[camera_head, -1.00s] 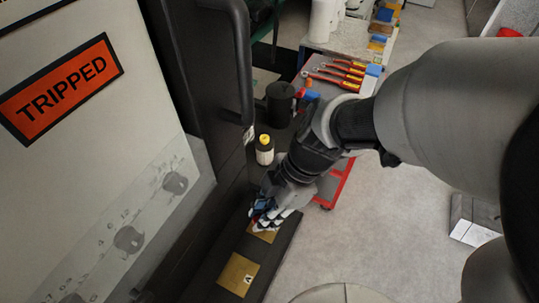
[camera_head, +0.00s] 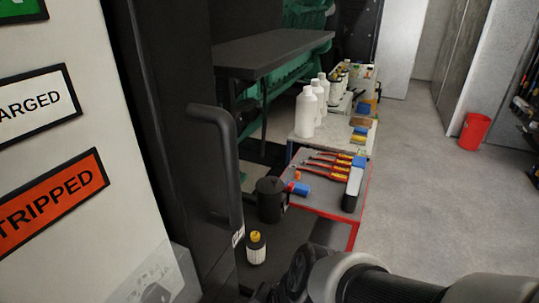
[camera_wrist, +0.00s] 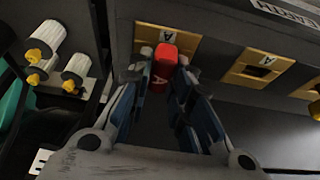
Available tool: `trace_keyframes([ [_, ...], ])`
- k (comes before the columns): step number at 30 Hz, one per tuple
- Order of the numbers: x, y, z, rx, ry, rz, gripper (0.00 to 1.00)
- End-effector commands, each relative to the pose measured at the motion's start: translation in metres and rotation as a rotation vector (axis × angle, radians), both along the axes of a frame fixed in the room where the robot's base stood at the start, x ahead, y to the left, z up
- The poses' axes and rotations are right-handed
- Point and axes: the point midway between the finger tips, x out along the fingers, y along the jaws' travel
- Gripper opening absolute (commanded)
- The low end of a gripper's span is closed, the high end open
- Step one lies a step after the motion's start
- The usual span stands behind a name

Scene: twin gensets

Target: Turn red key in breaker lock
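In the wrist view a red key (camera_wrist: 164,62) marked with a letter A stands in front of a brass lock plate (camera_wrist: 189,44) on a dark panel. My gripper (camera_wrist: 165,72) has its two fingers closed in on both sides of the key, and the key sits between the fingertips. The fingers and key hide part of the plate, so I cannot tell how far the key is in the lock. A second brass plate (camera_wrist: 256,68), also labelled A, lies to the right with a dark slot. In the head view the gripper and locks are out of frame.
The cabinet's black handle (camera_head: 220,165) stands out beside a TRIPPED sign (camera_head: 50,203).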

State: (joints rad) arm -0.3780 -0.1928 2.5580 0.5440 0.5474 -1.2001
Motion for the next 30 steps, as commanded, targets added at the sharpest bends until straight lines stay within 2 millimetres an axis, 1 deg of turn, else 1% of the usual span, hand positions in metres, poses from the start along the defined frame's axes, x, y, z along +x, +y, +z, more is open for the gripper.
trace_keyframes([
  [1, 0.000, 0.000, 0.000, 0.000, 0.000, 0.000, 0.25],
  [9, 0.000, 0.000, 0.000, 0.000, 0.000, 0.001, 0.41],
  [17, 0.000, 0.000, 0.000, 0.000, 0.000, 0.001, 0.41],
  [20, 0.000, 0.000, 0.003, 0.001, -0.001, 0.001, 0.41],
  [23, 0.001, 0.000, 0.011, 0.000, -0.002, 0.001, 0.41],
  [30, 0.000, 0.000, 0.036, 0.001, -0.002, 0.002, 0.41],
])
